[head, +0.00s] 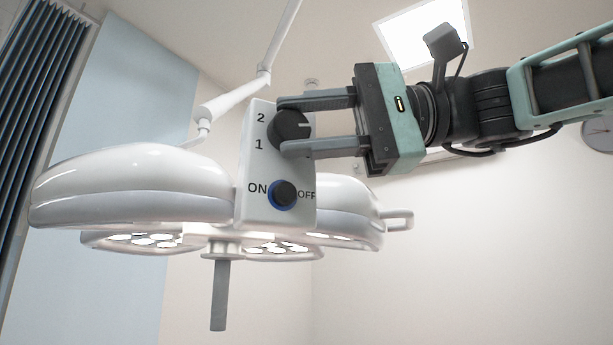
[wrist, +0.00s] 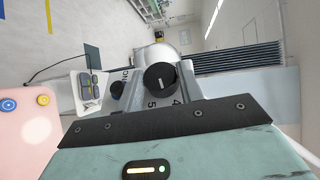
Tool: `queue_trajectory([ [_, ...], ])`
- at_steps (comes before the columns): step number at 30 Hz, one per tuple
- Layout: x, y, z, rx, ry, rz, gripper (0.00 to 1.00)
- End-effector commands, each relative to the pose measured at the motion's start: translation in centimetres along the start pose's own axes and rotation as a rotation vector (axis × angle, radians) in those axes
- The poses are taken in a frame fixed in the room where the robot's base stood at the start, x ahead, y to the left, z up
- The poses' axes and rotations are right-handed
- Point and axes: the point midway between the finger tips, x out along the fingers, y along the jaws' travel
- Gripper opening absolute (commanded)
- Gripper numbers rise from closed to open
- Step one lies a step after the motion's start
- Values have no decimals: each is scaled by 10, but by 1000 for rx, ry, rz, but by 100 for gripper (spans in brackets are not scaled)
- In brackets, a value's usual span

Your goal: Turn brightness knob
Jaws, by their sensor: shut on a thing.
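The brightness knob (head: 290,129) is a dark round dial on the upper part of the white control panel (head: 257,216) of a surgical lamp. Its light index line faces right in the head view. The labels 1 and 2 show left of it. My gripper (head: 282,127) reaches in from the right, shut on the knob with one finger above and one below. In the wrist view the knob (wrist: 160,77) shows beyond the gripper body with a pale line, and numbers are printed beside it.
A smaller dark knob with a blue ring (head: 283,194) sits below, between ON and OFF, close under my lower finger. The lamp heads (head: 130,185) are lit and extend left and right. A grey handle (head: 219,295) hangs below. Free room lies at lower right.

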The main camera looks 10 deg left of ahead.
Motion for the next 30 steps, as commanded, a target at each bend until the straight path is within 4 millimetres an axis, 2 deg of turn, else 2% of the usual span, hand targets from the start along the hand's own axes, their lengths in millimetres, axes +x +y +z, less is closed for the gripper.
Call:
queue_trajectory([
  [1, 1, 14, -1, 17, -2, -39, 14],
  [18, 4, 20, 0, 212, -34, -489, 14],
  [30, 5, 16, 0, 295, -46, -683, 14],
])
